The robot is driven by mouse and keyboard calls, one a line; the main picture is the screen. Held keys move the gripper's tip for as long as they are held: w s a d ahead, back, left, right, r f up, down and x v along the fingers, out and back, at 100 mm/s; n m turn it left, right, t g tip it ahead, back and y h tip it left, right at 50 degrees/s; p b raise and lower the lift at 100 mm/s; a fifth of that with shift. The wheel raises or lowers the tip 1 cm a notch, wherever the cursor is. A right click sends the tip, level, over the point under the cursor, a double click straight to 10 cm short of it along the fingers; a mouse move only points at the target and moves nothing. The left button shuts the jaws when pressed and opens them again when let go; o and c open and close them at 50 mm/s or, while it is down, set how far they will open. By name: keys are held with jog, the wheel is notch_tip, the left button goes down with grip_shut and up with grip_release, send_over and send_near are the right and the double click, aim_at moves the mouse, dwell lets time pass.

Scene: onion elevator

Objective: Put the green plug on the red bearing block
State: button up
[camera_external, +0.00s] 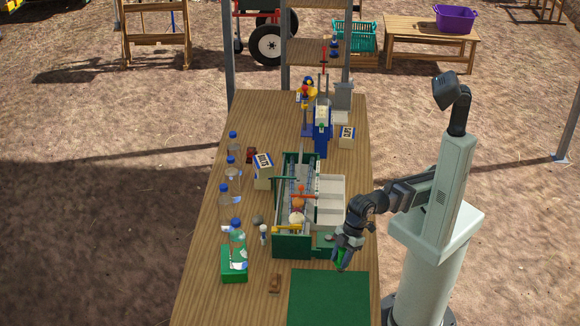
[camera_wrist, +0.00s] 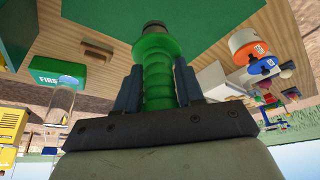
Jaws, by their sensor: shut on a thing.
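The green plug (camera_wrist: 157,72) is a ribbed green piece with a wide collar and a dark tip. My gripper (camera_wrist: 157,88) is shut on it, one finger on each side. In the external view my gripper (camera_external: 342,252) is over the table's right side, near the green mat, and a bit of the plug (camera_external: 341,264) shows at its fingers. A small dark red block (camera_external: 251,155), perhaps the red bearing block, is on the table left of the machine; its details are too small to tell.
A green-framed machine (camera_external: 292,246) with pale trays stands mid-table, beside my gripper. A green mat (camera_external: 328,298) lies clear at the front. Several bottles (camera_external: 225,203) line the left edge. A brown block (camera_external: 275,283) lies left of the mat, and a first-aid box (camera_wrist: 58,76) shows in the wrist view.

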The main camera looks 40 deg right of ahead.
notch_tip(320, 180, up, 12)
jog(key=shift+a+f, duration=0.15)
jog(key=shift+f, duration=0.1)
jog(key=w+a+m+t, duration=0.1)
jog(key=w+a+m, duration=0.1)
jog(key=w, duration=1.6)
jog(key=w+a+m, duration=0.2)
jog(key=w, duration=1.5)
jog(key=w+d+m+t, duration=0.1)
jog(key=w+d, duration=0.3)
jog(key=w, duration=0.8)
jog(key=w+d+m, duration=0.1)
jog(key=w+d, duration=0.3)
jog(key=w, duration=0.9)
jog(key=m+t+h, duration=0.1)
jog(key=m, duration=0.2)
send_over(250, 148)
notch_tip(250, 148, down, 11)
jog(key=shift+f, duration=5.35)
jog(key=shift+f, duration=0.15)
